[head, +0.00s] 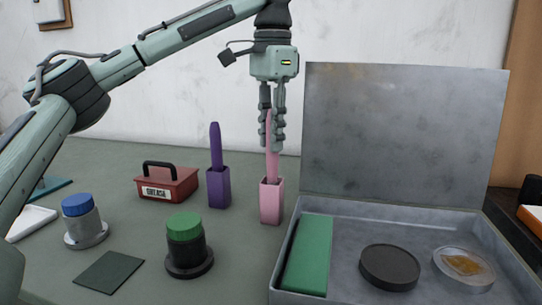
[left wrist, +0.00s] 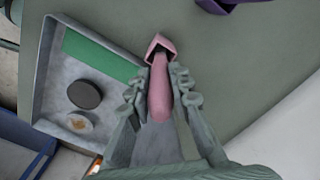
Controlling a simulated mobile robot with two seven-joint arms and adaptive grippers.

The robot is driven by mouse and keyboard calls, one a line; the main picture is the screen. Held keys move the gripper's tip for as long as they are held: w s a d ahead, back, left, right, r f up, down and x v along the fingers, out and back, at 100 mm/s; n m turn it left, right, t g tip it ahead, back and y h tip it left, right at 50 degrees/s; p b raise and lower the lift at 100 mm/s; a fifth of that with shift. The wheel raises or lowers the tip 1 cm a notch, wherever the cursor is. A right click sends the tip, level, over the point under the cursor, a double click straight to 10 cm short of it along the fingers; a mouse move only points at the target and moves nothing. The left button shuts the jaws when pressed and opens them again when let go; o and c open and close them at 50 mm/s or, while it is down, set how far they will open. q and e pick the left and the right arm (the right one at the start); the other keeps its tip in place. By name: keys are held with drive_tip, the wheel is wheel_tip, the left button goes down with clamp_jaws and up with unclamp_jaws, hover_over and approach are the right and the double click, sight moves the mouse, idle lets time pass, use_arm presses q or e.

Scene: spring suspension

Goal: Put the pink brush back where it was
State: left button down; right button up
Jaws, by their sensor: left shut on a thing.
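The pink brush (head: 272,160) stands upright with its lower end at the mouth of the pink holder (head: 271,205); how deep it sits inside I cannot tell. My left gripper (head: 278,145) points down and is shut on the brush's upper part. In the left wrist view the brush (left wrist: 160,95) lies between the fingers of my gripper (left wrist: 160,92), in line with the pink holder (left wrist: 160,44). My right gripper is not in view.
A purple brush (head: 215,145) stands in a purple holder (head: 218,188) to the left. An open metal case (head: 400,212) is close on the right, its lid (head: 405,130) raised. A red grease box (head: 167,183) and a green-topped knob (head: 186,245) stand left.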

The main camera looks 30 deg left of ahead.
sight(271, 181)
use_arm(q)
drive_tip(key=shift+f, duration=1.85)
drive_tip(key=c, duration=1.4)
unclamp_jaws()
drive_tip(key=shift+o, duration=0.2)
wheel_tip(271, 181, up, 12)
drive_tip(key=shift+r, duration=0.1)
